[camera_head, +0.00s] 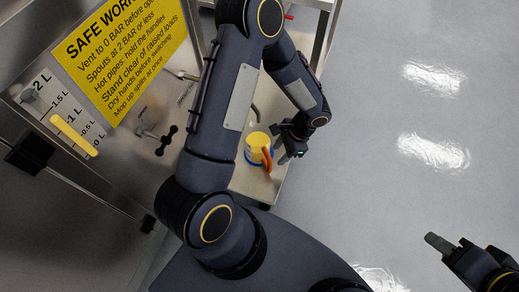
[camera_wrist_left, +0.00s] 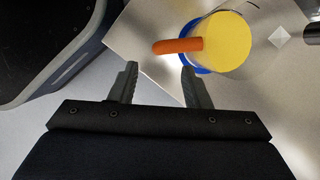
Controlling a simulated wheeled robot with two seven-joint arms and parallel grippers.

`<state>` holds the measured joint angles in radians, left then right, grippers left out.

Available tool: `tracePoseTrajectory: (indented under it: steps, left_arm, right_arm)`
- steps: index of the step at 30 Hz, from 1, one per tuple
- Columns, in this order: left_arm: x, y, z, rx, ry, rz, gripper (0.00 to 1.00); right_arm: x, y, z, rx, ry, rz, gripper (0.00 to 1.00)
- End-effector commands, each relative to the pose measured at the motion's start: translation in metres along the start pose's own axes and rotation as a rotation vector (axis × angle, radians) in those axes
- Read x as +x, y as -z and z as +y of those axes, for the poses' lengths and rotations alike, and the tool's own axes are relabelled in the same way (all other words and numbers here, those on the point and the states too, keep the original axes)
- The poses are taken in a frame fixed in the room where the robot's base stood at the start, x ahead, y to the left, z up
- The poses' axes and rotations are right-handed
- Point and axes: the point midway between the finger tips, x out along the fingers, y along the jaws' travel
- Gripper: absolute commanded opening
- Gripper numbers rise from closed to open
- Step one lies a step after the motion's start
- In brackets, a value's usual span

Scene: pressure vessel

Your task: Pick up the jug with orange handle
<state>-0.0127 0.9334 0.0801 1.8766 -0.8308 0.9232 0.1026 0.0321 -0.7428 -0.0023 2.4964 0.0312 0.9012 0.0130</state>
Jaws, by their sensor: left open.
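The jug (camera_head: 257,147) has a yellow top, a blue rim at its base and an orange handle (camera_head: 267,160). It stands on a metal shelf beside the vessel panel. In the left wrist view the jug (camera_wrist_left: 226,43) is at the upper right, and its orange handle (camera_wrist_left: 177,46) points left, just beyond the fingertips. My left gripper (camera_head: 289,155) is open and empty, close to the handle and apart from it; its two fingers show in the left wrist view (camera_wrist_left: 160,78). My right gripper (camera_head: 446,246) is at the lower right, far from the jug; its finger opening is unclear.
The metal shelf (camera_head: 245,185) has bare room around the jug. A panel with a yellow safety sign (camera_head: 125,50), a level gauge (camera_head: 74,135) and a black valve knob (camera_head: 167,140) stands at the left. The grey floor (camera_head: 400,120) at the right is clear.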

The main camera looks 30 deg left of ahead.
Motion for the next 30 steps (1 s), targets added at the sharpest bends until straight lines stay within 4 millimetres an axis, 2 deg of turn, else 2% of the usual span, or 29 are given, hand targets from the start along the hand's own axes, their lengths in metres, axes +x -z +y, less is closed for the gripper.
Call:
tracePoseTrajectory:
  steps: [18, 27, 30]
  left_arm:
    - [0.079, 0.002, 0.003, 0.011, 0.0, -0.007, 0.43]
    - [0.082, 0.001, 0.002, 0.01, 0.001, -0.006, 0.43]
    - [0.082, 0.001, 0.002, 0.01, 0.001, -0.006, 0.32]
  right_arm:
    - [0.028, -0.014, 0.013, 0.0, 0.0, 0.0, 0.39]
    - [0.028, -0.014, 0.013, 0.0, 0.0, 0.0, 0.39]
    - [0.028, -0.014, 0.013, 0.0, 0.0, 0.0, 0.39]
